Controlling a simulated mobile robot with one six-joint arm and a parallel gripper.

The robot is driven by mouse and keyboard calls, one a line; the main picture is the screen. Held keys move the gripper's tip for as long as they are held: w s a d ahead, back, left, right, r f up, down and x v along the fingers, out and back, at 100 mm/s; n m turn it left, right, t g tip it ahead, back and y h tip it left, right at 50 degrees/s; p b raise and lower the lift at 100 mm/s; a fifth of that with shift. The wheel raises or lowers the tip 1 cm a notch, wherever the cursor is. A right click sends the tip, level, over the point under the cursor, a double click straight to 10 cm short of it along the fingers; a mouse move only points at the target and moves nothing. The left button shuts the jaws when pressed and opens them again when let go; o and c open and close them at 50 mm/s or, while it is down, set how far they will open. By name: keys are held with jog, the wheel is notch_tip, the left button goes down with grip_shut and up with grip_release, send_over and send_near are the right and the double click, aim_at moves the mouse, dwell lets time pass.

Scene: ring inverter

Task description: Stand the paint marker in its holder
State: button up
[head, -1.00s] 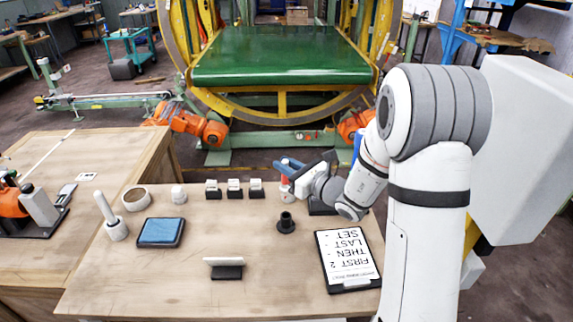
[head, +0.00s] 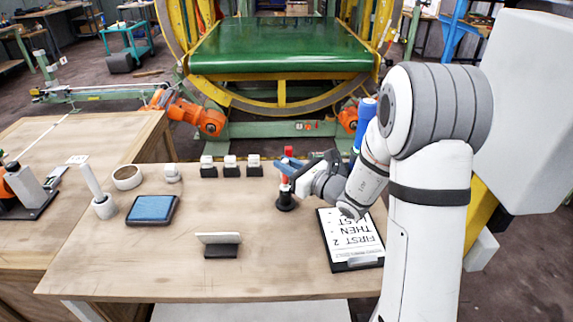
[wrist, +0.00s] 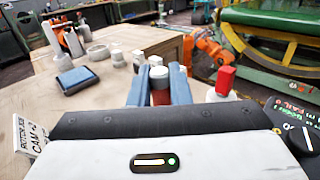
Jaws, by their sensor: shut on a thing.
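The paint marker (wrist: 159,96) shows in the wrist view as a red body with a pale top, between my two blue fingers. My gripper (head: 288,164) is shut on it. In the head view, a red stretch of the marker (head: 285,184) shows below the fingers, roughly upright. The black round holder (head: 286,202) stands on the table directly below it. The marker's lower end meets the holder's mouth in the picture; I cannot tell how far it is inside. The holder is hidden in the wrist view.
Several white-topped black blocks (head: 230,166) stand left of my gripper. A blue pad (head: 152,209), a tape ring (head: 127,177) and a small card stand (head: 220,245) lie further left and nearer. A clipboard (head: 350,240) lies to the right. A red-topped item (wrist: 223,82) stands beside my gripper.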

jog(key=shift+f+b, duration=0.3)
jog(key=shift+f, duration=0.5)
jog(key=o, duration=0.9)
jog(key=shift+c, duration=0.2)
jog(key=v, duration=0.8)
jog(key=s+a+r+n+g+h+p, duration=0.1)
jog(key=s+a+r+n+g+p, duration=0.15)
jog(key=s+n+g, duration=0.45)
jog(key=s+a+r+n+g+h+p, duration=0.15)
jog(key=s+a+n+g, duration=0.25)
jog(key=s+n, duration=0.5)
jog(key=s+d+r+n+h+p, duration=0.1)
jog(key=s+d+r+n+h, duration=0.1)
jog(key=s+d+n+h, duration=0.2)
jog(key=s+d+r+n+t+h+p, duration=0.1)
jog(key=s+d+r+n+h+p, duration=0.1)
jog(key=d+n+h, duration=0.4)
jog(key=s+d+r, duration=0.1)
jog(key=d, duration=0.2)
jog(key=shift+s+n, duration=0.35)
jog(key=shift+n, duration=0.05)
